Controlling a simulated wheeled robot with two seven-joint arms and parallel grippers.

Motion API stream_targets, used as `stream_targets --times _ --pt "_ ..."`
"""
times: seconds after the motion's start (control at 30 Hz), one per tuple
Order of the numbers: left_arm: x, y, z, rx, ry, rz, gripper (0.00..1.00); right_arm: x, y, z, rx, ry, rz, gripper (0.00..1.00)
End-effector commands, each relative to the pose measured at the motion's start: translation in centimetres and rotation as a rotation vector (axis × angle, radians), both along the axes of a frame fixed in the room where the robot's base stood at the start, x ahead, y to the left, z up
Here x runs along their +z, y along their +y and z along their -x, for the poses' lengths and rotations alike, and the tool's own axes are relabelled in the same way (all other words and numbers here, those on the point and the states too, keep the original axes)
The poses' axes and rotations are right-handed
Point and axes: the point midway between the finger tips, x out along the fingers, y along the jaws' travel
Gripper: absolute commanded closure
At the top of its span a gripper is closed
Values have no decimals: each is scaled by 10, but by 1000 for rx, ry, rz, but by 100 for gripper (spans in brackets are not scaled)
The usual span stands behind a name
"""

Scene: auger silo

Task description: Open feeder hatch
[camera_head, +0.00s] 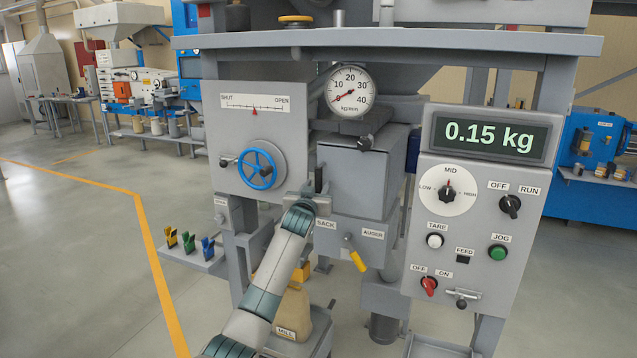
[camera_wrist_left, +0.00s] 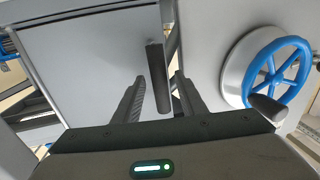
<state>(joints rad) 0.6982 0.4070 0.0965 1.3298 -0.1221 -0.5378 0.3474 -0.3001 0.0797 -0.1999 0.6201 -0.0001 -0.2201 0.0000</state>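A grey box with a flat front door (camera_head: 352,182) stands in the middle of the machine, and its front looks closed. A dark upright bar handle (camera_wrist_left: 158,78) is near the door's edge; the door panel (camera_wrist_left: 90,70) fills the left of the wrist view. My left gripper (camera_head: 314,190) is at the door's left edge in the head view. In the wrist view its two fingers (camera_wrist_left: 160,98) are apart, one on each side of the handle, with gaps showing. A blue handwheel (camera_head: 257,169) sits left of it. My right gripper is not in view.
A SHUT–OPEN scale (camera_head: 254,103) has its red pointer near the middle. A yellow-handled lever (camera_head: 356,256) hangs below the box. The control panel (camera_head: 475,205) reading 0.15 kg stands right. A small shelf with coloured clips (camera_head: 190,250) juts out lower left.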

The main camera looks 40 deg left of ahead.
Motion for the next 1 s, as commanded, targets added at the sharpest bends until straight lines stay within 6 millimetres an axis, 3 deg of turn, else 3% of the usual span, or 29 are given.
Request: stream_targets --times 0.23,0.63,0.8,1.0 --pt "1 6 -15 -1 0 1 62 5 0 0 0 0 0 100" --pt "0 7 -18 -1 0 0 62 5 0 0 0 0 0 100" --pt "0 7 -18 -1 0 0 100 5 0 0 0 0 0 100" --pt "-1 7 -17 0 0 1 100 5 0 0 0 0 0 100"
